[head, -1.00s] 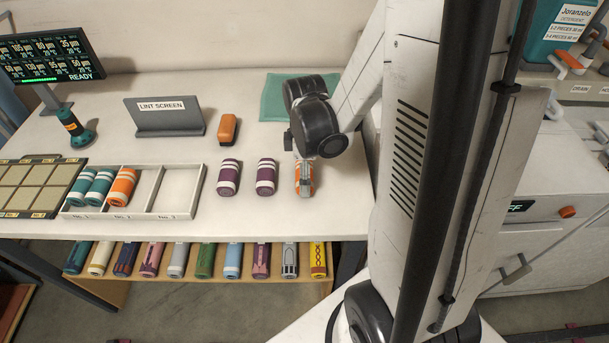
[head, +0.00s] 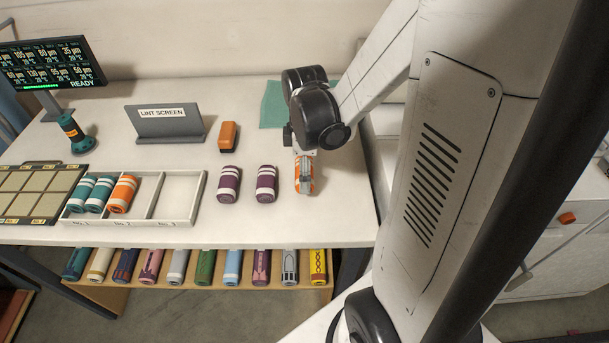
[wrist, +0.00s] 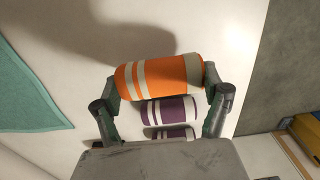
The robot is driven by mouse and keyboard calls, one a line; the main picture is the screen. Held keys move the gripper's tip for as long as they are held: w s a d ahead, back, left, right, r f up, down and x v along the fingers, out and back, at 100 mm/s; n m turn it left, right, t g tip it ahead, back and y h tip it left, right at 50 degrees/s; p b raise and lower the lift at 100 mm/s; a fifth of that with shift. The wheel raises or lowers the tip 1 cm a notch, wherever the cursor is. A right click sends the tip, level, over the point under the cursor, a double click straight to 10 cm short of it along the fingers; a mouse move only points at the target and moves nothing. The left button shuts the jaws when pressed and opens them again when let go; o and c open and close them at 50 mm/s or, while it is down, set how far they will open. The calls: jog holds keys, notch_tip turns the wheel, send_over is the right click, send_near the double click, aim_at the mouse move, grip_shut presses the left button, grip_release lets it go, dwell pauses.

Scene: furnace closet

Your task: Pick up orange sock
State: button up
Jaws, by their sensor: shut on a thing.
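An orange sock (wrist: 160,78), rolled up with white stripes, lies between the two fingers of my gripper (wrist: 165,92) in the wrist view. The fingers are shut on its two ends. Whether the sock touches the table I cannot tell. Another orange rolled sock (head: 122,194) lies in the white divided tray (head: 198,205), right of two teal socks (head: 88,193).
Two purple socks (head: 229,184) lie left of my gripper. An orange-brown object (head: 228,137), a lint screen stand (head: 170,125) and a teal cloth (head: 273,106) are farther back. Several rolled socks fill the shelf (head: 112,297) below. The tray's right compartment is empty.

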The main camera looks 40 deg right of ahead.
jog(key=a+r, duration=0.7)
jog(key=a, duration=0.4)
jog(key=shift+a+r, duration=0.15)
jog(key=shift+a, duration=0.25)
notch_tip(320, 180, up, 6)
jog(key=p, duration=0.4)
